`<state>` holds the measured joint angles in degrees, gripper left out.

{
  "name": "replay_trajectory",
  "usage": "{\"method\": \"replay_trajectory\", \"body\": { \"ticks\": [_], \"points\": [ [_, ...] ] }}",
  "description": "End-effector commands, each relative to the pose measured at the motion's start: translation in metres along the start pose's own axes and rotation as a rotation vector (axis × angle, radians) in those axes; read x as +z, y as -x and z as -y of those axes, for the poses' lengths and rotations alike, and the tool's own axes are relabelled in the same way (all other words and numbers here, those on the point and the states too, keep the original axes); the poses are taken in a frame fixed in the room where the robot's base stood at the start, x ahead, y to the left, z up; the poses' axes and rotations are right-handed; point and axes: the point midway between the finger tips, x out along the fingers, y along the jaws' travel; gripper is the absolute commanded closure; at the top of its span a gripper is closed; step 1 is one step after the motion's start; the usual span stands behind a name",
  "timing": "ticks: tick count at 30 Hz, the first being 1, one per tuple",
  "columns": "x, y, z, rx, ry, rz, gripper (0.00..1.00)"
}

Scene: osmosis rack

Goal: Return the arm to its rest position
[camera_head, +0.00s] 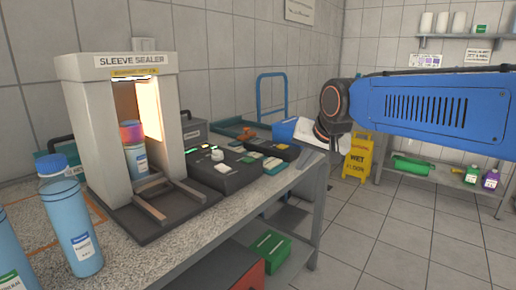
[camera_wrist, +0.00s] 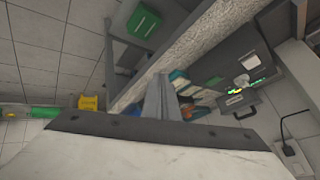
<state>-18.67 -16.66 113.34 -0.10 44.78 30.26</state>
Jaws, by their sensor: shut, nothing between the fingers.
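My arm reaches in from the right in the head view, over the right end of the bench (camera_head: 225,232). My gripper (camera_wrist: 158,78) is shut in the wrist view, with its grey fingers together and nothing seen between them. The wrist camera looks down at the bench edge, floor and lower shelf. The sleeve sealer (camera_head: 112,68) stands on the bench, left of my arm, with a bottle (camera_head: 136,162) upright inside its opening.
Blue-capped bottles (camera_head: 77,225) stand at the bench's left. A dark control box (camera_head: 225,174) sits beside the sealer. A green box (camera_head: 270,250) lies on the lower shelf. A yellow wet-floor sign (camera_head: 357,160) stands behind my arm. Open floor (camera_head: 405,235) lies to the right.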

Motion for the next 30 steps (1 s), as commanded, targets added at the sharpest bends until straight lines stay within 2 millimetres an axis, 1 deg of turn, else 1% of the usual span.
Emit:
{"method": "replay_trajectory", "body": {
  "ticks": [1, 3, 5, 6, 8, 9, 11, 12, 14, 15, 17, 18, 21, 24, 27, 30],
  "points": [
    [0.014, 0.008, -0.022, 0.02, 0.011, 0.005, 1.0],
    [0.035, 0.016, -0.049, 0.046, 0.036, 0.018, 1.0],
    [0.054, 0.022, -0.072, 0.068, 0.057, 0.03, 1.0],
    [0.067, 0.026, -0.087, 0.083, 0.07, 0.04, 1.0],
    [0.087, 0.031, -0.108, 0.102, 0.09, 0.052, 1.0],
    [0.102, 0.034, -0.121, 0.116, 0.103, 0.064, 1.0],
    [0.124, 0.038, -0.141, 0.134, 0.123, 0.078, 1.0],
    [0.139, 0.041, -0.153, 0.146, 0.135, 0.089, 1.0],
    [0.162, 0.044, -0.171, 0.163, 0.155, 0.107, 1.0],
    [0.178, 0.045, -0.183, 0.174, 0.166, 0.119, 1.0],
    [0.201, 0.047, -0.198, 0.188, 0.184, 0.136, 1.0],
    [0.215, 0.048, -0.207, 0.197, 0.195, 0.149, 1.0],
    [0.246, 0.049, -0.226, 0.213, 0.218, 0.172, 1.0],
    [0.267, 0.048, -0.237, 0.223, 0.234, 0.192, 1.0],
    [0.279, 0.048, -0.243, 0.227, 0.243, 0.201, 1.0],
    [0.282, 0.048, -0.245, 0.229, 0.247, 0.205, 1.0]
  ]
}}
